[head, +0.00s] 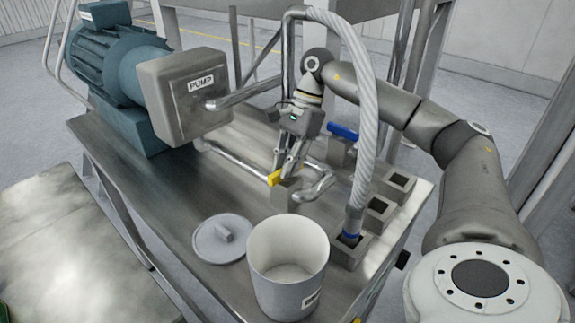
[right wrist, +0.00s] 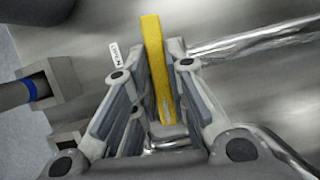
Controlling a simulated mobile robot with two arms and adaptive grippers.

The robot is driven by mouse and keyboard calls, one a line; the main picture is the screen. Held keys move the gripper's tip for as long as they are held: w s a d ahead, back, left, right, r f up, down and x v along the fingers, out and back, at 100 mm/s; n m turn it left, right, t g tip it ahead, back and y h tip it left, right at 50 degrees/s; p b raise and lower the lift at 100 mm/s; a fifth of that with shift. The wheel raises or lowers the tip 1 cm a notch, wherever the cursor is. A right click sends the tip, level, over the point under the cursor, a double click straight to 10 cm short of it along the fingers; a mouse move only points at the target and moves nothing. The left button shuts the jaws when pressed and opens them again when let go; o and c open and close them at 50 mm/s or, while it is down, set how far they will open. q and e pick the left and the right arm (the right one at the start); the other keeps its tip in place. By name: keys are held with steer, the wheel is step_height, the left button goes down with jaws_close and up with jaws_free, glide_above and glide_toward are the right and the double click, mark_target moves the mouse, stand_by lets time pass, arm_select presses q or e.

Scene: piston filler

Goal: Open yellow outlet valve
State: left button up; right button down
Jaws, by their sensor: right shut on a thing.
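The yellow outlet valve handle (head: 273,179) is on a grey valve block (head: 285,192) on the metal table, behind the white bucket. My right gripper (head: 283,168) reaches down to it from above, its fingers on the handle. In the right wrist view the yellow handle (right wrist: 154,55) is a long bar between the two fingers of my right gripper (right wrist: 150,72), close to the right-hand finger. The gripper is shut on the handle, and its fingers hide part of the valve. My left gripper is not in view.
A white bucket (head: 289,254) and a round lid (head: 221,238) stand in front of the valve. A blue-handled valve (head: 343,132), a ribbed hose (head: 366,110) and square sockets (head: 398,183) are to the right. The pump (head: 185,95) is at left.

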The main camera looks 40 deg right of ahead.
steer(key=shift+f+m+t+b, duration=0.2)
steer(key=shift+m+t+b, duration=0.3)
steer(key=shift+m+b, duration=0.55)
steer(key=m+t+b, duration=0.1)
steer(key=m, duration=0.2)
steer(key=shift+s+h, duration=0.15)
steer(key=shift+h, duration=0.15)
steer(key=m+b, duration=0.1)
steer(key=m, duration=0.1)
steer(key=m+t+h+b, duration=0.1)
steer(key=m, duration=0.1)
steer(key=shift+a+r+m, duration=0.1)
steer(key=shift+r+m, duration=0.05)
steer(key=shift+m, duration=0.1)
steer(key=m+t+h, duration=0.1)
steer(key=m, duration=0.2)
steer(key=shift+s+a+m+b, duration=0.1)
steer(key=shift+m+b, duration=0.2)
steer(key=shift+r+m+t+h, duration=0.15)
steer(key=shift+m+h, duration=0.25)
steer(key=shift+m, duration=0.5)
steer(key=shift+m+t+h, duration=0.15)
steer(key=shift+m+h, duration=0.25)
steer(key=shift+m, duration=0.5)
steer(key=c, duration=1.4)
jaws_free()
steer(key=shift+c, duration=0.2)
